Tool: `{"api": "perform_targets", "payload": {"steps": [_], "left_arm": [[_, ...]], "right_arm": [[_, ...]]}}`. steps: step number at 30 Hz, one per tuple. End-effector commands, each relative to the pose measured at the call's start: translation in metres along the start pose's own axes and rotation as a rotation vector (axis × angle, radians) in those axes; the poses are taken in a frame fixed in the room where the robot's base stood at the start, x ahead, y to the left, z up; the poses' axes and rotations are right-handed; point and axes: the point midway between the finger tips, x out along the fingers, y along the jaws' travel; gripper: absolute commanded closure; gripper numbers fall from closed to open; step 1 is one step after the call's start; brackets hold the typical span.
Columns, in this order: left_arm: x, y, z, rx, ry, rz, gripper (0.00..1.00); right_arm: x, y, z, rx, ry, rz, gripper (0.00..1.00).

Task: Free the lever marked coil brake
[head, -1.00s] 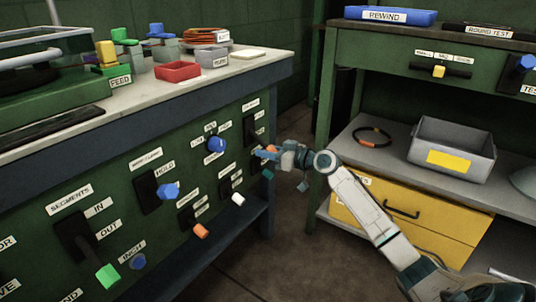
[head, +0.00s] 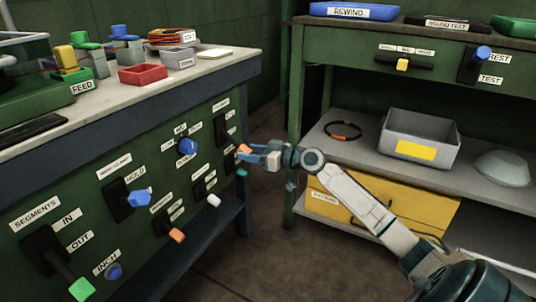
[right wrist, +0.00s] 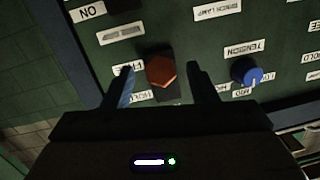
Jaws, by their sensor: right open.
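An orange hexagonal lever knob (right wrist: 160,70) sits on a black plate in the right wrist view, between labels that seem to read FREE and HOLD, upside down there. The lever's name label is too blurred to read, so I cannot confirm coil brake. My right gripper (right wrist: 159,78) is open, with one finger on each side of the knob; contact cannot be told. In the head view my right gripper (head: 250,158) is at the right end of the green panel, beside an orange knob (head: 243,149) that it partly hides. My left gripper is not in view.
A blue tension dial (right wrist: 247,71) is close to one finger. The panel (head: 95,195) also bears a white lever (head: 213,200), another orange lever (head: 176,235) and a blue lever (head: 140,197). A shelf unit with a grey bin (head: 395,147) stands at the right; floor shows between.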

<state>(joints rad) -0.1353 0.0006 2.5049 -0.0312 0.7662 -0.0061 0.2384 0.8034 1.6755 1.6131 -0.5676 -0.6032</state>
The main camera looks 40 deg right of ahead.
Motion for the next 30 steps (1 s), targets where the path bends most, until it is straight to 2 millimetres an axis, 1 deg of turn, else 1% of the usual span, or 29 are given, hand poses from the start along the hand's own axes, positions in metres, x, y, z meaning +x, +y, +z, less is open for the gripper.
{"api": "perform_targets", "payload": {"steps": [1, 6, 12, 19, 30], "left_arm": [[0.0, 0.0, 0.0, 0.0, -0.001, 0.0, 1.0], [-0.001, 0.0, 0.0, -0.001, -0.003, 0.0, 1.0], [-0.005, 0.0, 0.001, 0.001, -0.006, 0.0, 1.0], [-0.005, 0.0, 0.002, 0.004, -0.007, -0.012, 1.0], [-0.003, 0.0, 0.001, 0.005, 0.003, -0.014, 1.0]], "right_arm": [[-0.01, 0.0, 0.001, -0.004, -0.006, 0.001, 0.48], [-0.034, 0.0, 0.002, -0.003, -0.006, 0.0, 0.48], [-0.055, 0.0, 0.002, -0.002, -0.002, -0.002, 0.48], [-0.066, 0.0, 0.0, 0.0, -0.001, 0.0, 0.48], [-0.067, 0.0, 0.0, 0.002, 0.0, 0.001, 0.48]]}}
